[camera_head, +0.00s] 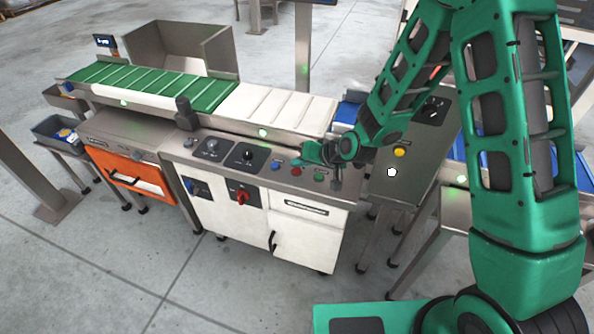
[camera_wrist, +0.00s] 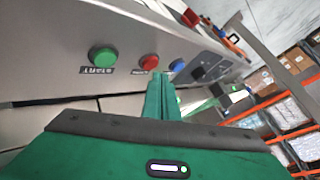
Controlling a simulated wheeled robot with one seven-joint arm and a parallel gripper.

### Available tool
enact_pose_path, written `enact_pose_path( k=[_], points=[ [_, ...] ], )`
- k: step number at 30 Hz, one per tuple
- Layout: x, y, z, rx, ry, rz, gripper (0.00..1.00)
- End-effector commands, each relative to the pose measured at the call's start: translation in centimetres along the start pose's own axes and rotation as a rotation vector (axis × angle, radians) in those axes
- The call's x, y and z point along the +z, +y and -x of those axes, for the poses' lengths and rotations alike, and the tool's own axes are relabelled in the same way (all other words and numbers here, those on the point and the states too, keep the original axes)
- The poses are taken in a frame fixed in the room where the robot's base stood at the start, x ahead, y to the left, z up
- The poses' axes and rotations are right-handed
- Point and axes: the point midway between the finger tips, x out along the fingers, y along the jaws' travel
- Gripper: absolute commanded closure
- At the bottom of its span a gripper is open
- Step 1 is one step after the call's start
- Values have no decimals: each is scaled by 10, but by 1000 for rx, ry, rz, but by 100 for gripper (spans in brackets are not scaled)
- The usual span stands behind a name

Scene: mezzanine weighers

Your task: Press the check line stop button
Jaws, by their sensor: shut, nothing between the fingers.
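The control panel (camera_head: 225,158) has a red button (camera_head: 297,172) between a blue button (camera_head: 276,165) and a green button (camera_head: 318,178). The blue button (camera_wrist: 177,65) shows just beyond the fingertips. My gripper (camera_head: 298,161) is shut and empty, with its fingertips close to the red button, overlapping the panel area between red and blue. I cannot tell whether they touch anything.
A red rotary switch (camera_head: 242,196) sits on the cabinet front. Left of the buttons are a joystick plate (camera_head: 211,147) and a dial plate (camera_head: 247,155). The conveyor (camera_head: 270,108) runs behind the panel. A yellow button (camera_head: 399,152) is on the right-hand surface.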

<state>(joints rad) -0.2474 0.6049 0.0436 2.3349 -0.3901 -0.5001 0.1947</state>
Motion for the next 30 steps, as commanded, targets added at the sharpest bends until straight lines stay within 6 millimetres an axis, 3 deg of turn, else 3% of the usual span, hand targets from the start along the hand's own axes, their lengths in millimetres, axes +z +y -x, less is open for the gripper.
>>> enact_pose_path(
  k=[30],
  points=[
    [4,4,-5,0,-1,0,100]
  ],
)
